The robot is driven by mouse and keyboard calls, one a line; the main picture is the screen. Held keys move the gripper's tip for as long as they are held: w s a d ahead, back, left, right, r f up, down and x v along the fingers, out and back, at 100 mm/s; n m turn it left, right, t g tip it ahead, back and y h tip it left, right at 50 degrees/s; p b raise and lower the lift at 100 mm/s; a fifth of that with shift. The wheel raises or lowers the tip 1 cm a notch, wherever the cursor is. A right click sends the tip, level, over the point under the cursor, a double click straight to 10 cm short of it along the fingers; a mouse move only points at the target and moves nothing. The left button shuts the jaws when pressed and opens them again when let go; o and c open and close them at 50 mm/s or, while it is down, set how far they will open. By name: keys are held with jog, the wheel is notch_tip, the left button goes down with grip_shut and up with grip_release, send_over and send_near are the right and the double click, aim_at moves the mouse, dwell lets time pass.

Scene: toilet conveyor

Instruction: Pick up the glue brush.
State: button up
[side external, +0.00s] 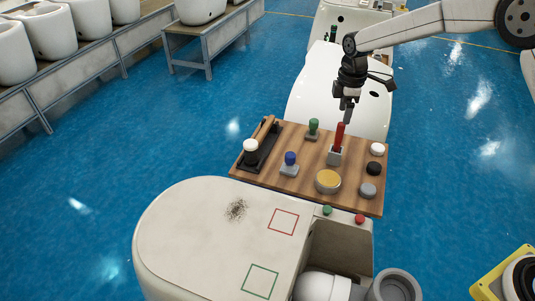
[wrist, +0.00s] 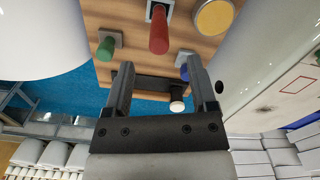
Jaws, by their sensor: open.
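A wooden board (side external: 300,187) holds several tools. A red-handled tool (side external: 340,134) stands upright in a grey block holder (side external: 335,156); its lower end is hidden, so I cannot tell whether it is the glue brush. The red handle also shows at the top of the wrist view (wrist: 159,32). My gripper (side external: 347,117) is open and empty just above the red handle's top. In the wrist view, my gripper's fingers (wrist: 160,72) are apart, with the red handle beyond them.
A green stamp (side external: 313,128), a blue stamp (side external: 290,163), a yellow tin (side external: 328,181) and white, black and grey round pieces (side external: 374,168) stand close around the red handle. White ceramic bodies (side external: 190,235) lie in front of and behind the board.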

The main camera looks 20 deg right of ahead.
aim_at(341, 123)
jog(key=shift+f, duration=1.3)
jog(key=shift+w+a+f, duration=0.1)
jog(key=shift+f, duration=2.5)
grip_shut()
